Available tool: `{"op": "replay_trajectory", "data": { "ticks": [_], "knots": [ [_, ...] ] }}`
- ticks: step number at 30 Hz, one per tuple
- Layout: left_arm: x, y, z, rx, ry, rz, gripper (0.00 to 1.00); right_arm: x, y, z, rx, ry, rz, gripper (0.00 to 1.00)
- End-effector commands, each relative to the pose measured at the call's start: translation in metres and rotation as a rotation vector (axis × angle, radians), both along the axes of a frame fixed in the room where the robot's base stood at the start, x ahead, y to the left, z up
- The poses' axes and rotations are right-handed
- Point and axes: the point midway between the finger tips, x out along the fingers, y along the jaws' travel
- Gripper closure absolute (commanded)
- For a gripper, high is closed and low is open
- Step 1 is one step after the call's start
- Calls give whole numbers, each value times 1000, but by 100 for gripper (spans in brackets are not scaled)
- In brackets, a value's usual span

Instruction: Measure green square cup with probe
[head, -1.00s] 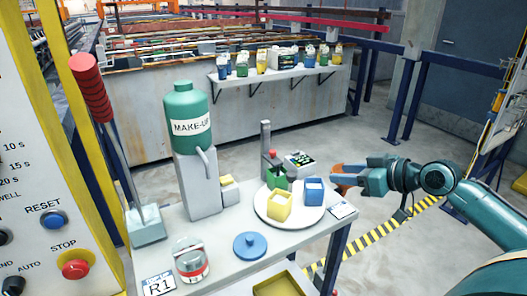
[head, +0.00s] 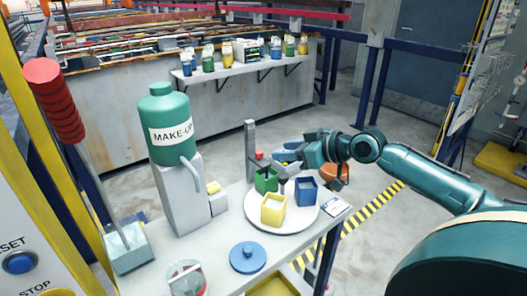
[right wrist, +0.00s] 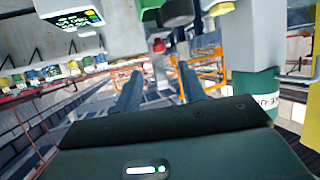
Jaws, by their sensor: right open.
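The green square cup (head: 265,181) stands at the back left of a round white plate (head: 253,214). A yellow square cup (head: 273,211) and a blue square cup (head: 306,191) share the plate. A grey post (head: 250,143) with a red knob (head: 259,155) stands just behind the green cup. My right gripper (head: 284,153) is open and empty, beyond the cups and right of the post. In the right wrist view its fingers (right wrist: 160,85) are apart, with the red knob (right wrist: 158,46) showing beyond them. The meter (right wrist: 75,18) shows there, but the gripper mostly hides it in the head view.
A green MAKE-UP bottle (head: 170,125) on a grey stand (head: 181,192) is left of the post. A blue lid (head: 247,257) and a glass jar (head: 186,279) sit near the front. A blue railing (head: 425,65) stands behind my right arm.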

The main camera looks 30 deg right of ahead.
Motion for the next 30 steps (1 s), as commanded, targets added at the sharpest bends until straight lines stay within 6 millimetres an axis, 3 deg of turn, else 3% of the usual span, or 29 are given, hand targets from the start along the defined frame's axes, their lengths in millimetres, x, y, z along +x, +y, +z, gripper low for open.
{"op": "replay_trajectory", "data": {
  "ticks": [16,30],
  "knots": [
    [2,7,4,15,10,11,52,58,24,-25,5,-1,-2,59],
    [0,7,-1,19,22,12,52,66,28,-30,1,0,0,62]
  ]
}}
